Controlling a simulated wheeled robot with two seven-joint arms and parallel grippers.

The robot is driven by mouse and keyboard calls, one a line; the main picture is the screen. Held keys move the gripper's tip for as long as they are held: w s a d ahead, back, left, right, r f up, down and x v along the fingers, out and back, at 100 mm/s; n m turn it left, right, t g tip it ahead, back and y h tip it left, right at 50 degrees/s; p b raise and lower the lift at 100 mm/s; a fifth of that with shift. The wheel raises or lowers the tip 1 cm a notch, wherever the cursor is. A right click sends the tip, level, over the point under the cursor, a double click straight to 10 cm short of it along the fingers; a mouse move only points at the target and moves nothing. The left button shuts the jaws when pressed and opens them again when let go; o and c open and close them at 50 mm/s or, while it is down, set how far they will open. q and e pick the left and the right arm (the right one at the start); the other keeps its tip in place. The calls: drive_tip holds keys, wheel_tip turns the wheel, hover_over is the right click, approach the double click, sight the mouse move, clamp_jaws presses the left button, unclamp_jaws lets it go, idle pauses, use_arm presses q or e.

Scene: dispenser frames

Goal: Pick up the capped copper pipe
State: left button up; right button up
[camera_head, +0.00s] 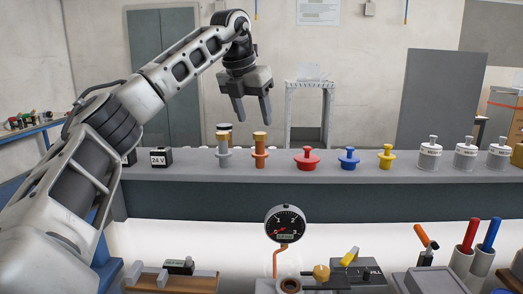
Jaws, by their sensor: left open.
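The copper pipe (260,165) stands upright on the grey shelf, with a wide collar around it and a yellowish cap at its top. My left gripper (252,112) is open and empty, pointing down. In the picture its fingers appear just above the pipe's top, apart from it; the depth between them is hard to tell. A grey pipe (224,163) of similar shape stands just left of the copper one. My right gripper is not in view.
Red (306,160), blue (348,160) and yellow (387,158) knobbed pieces stand right of the pipe. White lidded jars (430,157) are farther right. A black 24 V block (161,158) sits to the left. A gauge (286,224) stands in front, below the shelf.

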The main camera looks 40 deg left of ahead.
sight(260, 133)
use_arm(q)
drive_tip(key=x, duration=0.2)
drive_tip(key=shift+w+f, duration=0.2)
drive_tip(key=shift+f, duration=0.15)
drive_tip(key=shift+d+p+x, duration=0.15)
drive_tip(key=shift+p+x, duration=0.15)
drive_tip(key=shift+x, duration=1.15)
drive_tip(key=shift+d+p+x, duration=0.15)
drive_tip(key=shift+p+x, duration=0.1)
drive_tip(key=shift+x, duration=1.2)
drive_tip(key=shift+s, duration=0.1)
drive_tip(key=c, duration=1)
